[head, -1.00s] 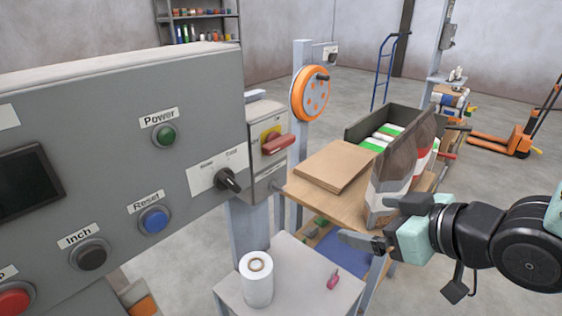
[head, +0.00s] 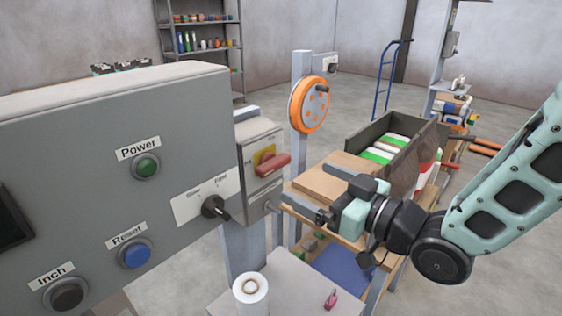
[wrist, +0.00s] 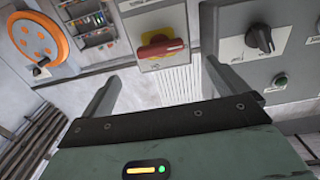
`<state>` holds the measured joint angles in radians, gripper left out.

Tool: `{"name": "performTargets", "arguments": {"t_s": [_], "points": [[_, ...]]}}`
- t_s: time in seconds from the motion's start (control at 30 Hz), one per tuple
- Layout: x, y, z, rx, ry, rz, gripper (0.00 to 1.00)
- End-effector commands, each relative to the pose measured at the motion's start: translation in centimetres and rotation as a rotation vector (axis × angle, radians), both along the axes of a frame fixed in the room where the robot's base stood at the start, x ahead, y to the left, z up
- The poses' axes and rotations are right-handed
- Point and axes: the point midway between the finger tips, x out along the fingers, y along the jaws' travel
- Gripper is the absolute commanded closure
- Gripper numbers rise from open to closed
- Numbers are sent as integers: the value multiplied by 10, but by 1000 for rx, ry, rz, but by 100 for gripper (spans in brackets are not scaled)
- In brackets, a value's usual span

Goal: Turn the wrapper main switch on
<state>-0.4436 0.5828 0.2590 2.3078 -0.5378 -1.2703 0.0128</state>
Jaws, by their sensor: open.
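The wrapper main switch is a red rotary handle (head: 272,163) on a yellow plate. It is on a grey box (head: 259,140) at the right end of the control panel. In the wrist view the red handle (wrist: 160,48) lies about horizontal across its yellow plate; its small markings are too blurred to read. My gripper (head: 304,184) is open and empty, to the right of the switch box and a little below the handle. In the wrist view the two fingers of my gripper (wrist: 160,75) are spread wide, with the handle beyond and between them, apart from both.
The panel carries a black selector knob (head: 214,206), a green Power button (head: 146,167) and a blue Reset button (head: 135,255). An orange handwheel (head: 310,104) stands behind. A wooden bench (head: 350,235) lies below my gripper. A white roll (head: 251,297) stands lower down.

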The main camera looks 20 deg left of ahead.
Motion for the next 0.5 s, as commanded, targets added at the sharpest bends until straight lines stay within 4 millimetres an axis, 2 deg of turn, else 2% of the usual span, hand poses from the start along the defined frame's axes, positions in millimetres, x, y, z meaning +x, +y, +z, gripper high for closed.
{"name": "performTargets", "arguments": {"t_s": [0.1,0.3,0.5], "points": [[9,24,2,0,1,2,2],[23,57,2,1,0,1,2],[31,75,1,0,0,1,2]]}}
